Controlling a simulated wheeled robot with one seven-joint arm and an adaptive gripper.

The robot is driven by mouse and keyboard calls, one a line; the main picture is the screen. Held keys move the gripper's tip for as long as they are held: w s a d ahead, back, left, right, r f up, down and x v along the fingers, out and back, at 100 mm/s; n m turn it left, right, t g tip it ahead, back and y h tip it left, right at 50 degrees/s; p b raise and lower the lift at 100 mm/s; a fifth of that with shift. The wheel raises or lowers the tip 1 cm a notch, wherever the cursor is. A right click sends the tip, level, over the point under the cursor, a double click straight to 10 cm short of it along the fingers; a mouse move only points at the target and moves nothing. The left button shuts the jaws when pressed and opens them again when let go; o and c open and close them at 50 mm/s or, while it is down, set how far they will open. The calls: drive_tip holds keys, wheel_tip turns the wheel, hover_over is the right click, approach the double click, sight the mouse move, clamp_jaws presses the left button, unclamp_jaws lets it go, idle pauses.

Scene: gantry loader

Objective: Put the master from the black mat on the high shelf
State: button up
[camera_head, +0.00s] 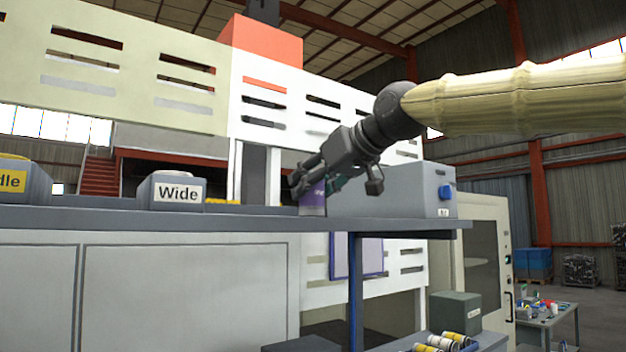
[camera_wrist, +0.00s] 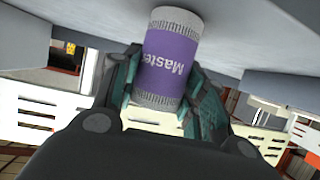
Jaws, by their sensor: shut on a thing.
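The master is a grey cylinder with a purple band; in the wrist view the label on the master (camera_wrist: 168,62) reads "Master". My gripper (camera_wrist: 160,85) is shut on it, with one teal-padded finger on each side. In the head view the master (camera_head: 313,197) appears upright at the grey high shelf (camera_head: 180,220), left of a grey box, with my gripper (camera_head: 312,182) around its upper part. Its base is at the shelf's top; whether it touches the surface I cannot tell. The black mat cannot be made out for certain.
A grey box with a blue knob (camera_head: 395,190) stands on the shelf just right of the master. Below are a rack of cylinders (camera_head: 445,342) and a blue post (camera_head: 356,290).

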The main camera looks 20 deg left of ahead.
drive_tip(key=shift+w, duration=0.1)
drive_tip(key=o, duration=0.8)
drive_tip(key=shift+f, duration=0.2)
drive_tip(key=o, duration=0.5)
drive_tip(key=shift+r, duration=0.1)
drive_tip(key=shift+r, duration=0.15)
drive_tip(key=shift+d+b, duration=0.2)
drive_tip(key=shift+b, duration=0.1)
drive_tip(key=shift+b+v, duration=2.25)
drive_tip(key=shift+v, duration=3.6)
drive_tip(key=shift+a, duration=0.1)
